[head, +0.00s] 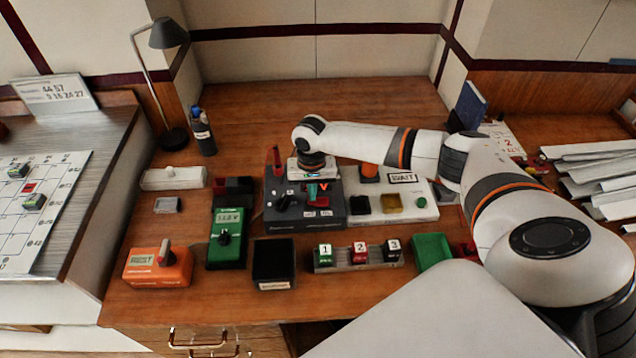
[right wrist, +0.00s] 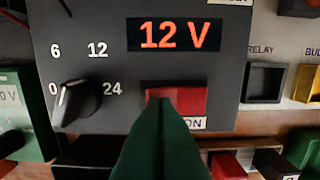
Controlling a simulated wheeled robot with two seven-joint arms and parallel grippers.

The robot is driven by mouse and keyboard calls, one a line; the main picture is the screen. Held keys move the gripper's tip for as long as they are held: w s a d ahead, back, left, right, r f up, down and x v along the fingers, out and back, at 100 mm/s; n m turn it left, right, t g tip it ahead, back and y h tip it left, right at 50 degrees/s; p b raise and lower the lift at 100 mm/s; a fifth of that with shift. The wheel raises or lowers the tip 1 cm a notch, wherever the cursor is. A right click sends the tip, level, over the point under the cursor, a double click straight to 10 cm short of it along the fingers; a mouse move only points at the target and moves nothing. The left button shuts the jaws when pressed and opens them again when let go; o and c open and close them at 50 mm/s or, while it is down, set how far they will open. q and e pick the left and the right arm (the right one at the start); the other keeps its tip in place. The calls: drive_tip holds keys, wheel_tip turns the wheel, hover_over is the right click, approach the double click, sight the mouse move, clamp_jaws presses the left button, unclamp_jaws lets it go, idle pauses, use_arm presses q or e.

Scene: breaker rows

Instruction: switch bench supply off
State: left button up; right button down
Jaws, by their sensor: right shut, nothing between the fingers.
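The bench supply is a dark grey box (head: 278,216) in the middle of the desk in the head view. In the right wrist view its panel (right wrist: 222,72) fills much of the picture, with a lit display (right wrist: 173,35) reading 12 V. A black knob (right wrist: 78,101) sits among the marks 0, 6, 12 and 24. A red rocker switch (right wrist: 192,98) lies below the display, with ON lettered under it. My right gripper (head: 316,187) is over the supply. Its shut, empty green fingers (right wrist: 166,108) overlap the switch; I cannot tell whether they touch it. My left gripper is out of view.
A white relay panel (head: 424,210) adjoins the supply on the right. A green meter (head: 227,240), an orange box (head: 157,270) and a black bin (head: 273,265) stand left and in front. Numbered blocks (head: 359,252) and a green tray (head: 432,252) are nearer the front edge.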

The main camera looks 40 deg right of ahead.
drive_tip(key=shift+f, duration=0.55)
drive_tip(key=shift+r, duration=0.1)
wheel_tip(320, 180, up, 7)
drive_tip(key=p, duration=0.8)
idle(0.6)
drive_tip(key=shift+s, duration=0.1)
